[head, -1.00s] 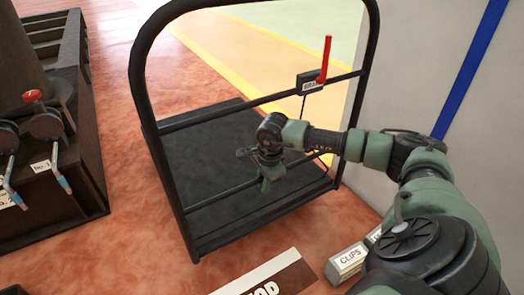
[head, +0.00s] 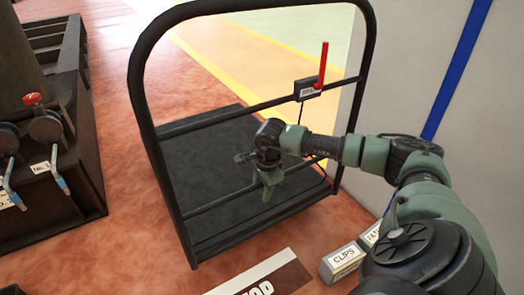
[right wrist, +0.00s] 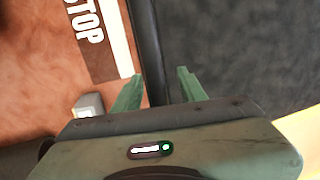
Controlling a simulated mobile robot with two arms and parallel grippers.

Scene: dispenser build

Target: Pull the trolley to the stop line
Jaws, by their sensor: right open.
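The trolley (head: 172,127) has a black tubular frame and a dark flat deck. A red brake lever (head: 322,65) stands upright on its upper crossbar. The brown stop marking (head: 285,277) with a white line lies on the floor just in front of it, and its STOP lettering shows in the right wrist view (right wrist: 88,22). My right gripper (head: 266,194) is open at the trolley's lower crossbar, fingers pointing down. In the right wrist view, a dark bar (right wrist: 146,45) runs between its two green fingers (right wrist: 160,88). I cannot tell whether they touch it. My left gripper is out of view.
A CLIPS box (head: 343,262) and another labelled box (head: 371,236) sit on the floor right of the marking. A grey wall (head: 455,150) stands at the right. A dark bench (head: 50,195) with levers stands at the left. Reddish floor lies between bench and trolley.

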